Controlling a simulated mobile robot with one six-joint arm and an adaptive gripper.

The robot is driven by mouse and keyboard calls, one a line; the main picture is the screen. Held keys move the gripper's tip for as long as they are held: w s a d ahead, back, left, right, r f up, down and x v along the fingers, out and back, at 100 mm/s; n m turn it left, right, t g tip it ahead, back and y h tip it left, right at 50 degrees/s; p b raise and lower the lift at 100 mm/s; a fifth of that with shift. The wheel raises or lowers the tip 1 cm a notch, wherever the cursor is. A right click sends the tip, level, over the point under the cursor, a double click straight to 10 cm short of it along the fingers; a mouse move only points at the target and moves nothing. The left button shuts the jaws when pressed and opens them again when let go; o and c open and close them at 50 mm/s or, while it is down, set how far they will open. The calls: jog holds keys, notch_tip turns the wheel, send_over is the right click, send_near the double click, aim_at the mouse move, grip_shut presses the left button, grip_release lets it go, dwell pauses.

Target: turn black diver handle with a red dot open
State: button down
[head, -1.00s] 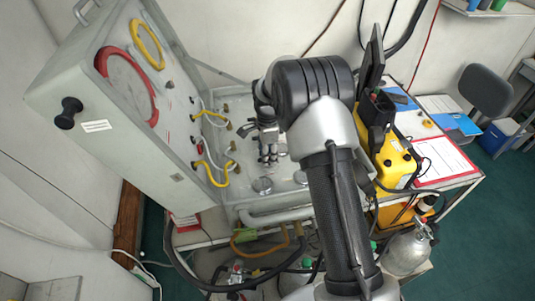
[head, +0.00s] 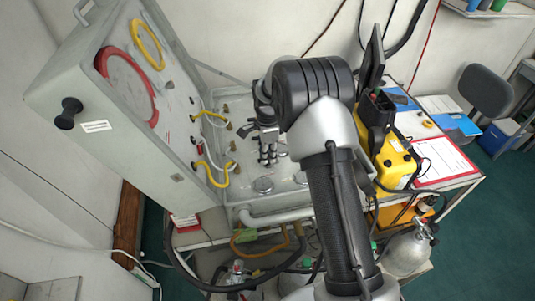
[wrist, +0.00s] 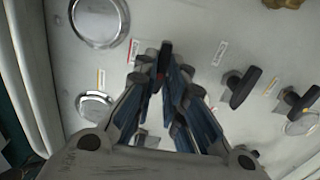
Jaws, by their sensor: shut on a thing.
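The black diver handle with a red dot (wrist: 164,58) is in the upper middle of the wrist view, its bar running nearly upright in the picture. Part of it is hidden between the fingers of my gripper (wrist: 160,82). The blue-grey fingers are shut on the handle, one on each side. In the head view my gripper (head: 268,157) points down at the flat part of the grey panel (head: 237,191). The handle cannot be made out there.
Two more black handles (wrist: 245,87) (wrist: 299,101) sit to the right in the wrist view. Round metal-rimmed gauges (wrist: 98,20) (wrist: 95,106) lie left. In the head view, yellow hoses (head: 211,172) hang on the upright panel at left; a yellow case (head: 396,165) stands right.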

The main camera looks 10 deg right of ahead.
jog(key=shift+n, duration=0.3)
jog(key=n, duration=0.8)
jog(key=shift+n, duration=0.3)
jog(key=n, duration=0.4)
jog(key=shift+d+n, duration=0.1)
jog(key=shift+n, duration=1.7)
jog(key=c, duration=1.7)
grip_release()
jog(key=shift+s, duration=0.1)
jog(key=shift+o, duration=0.2)
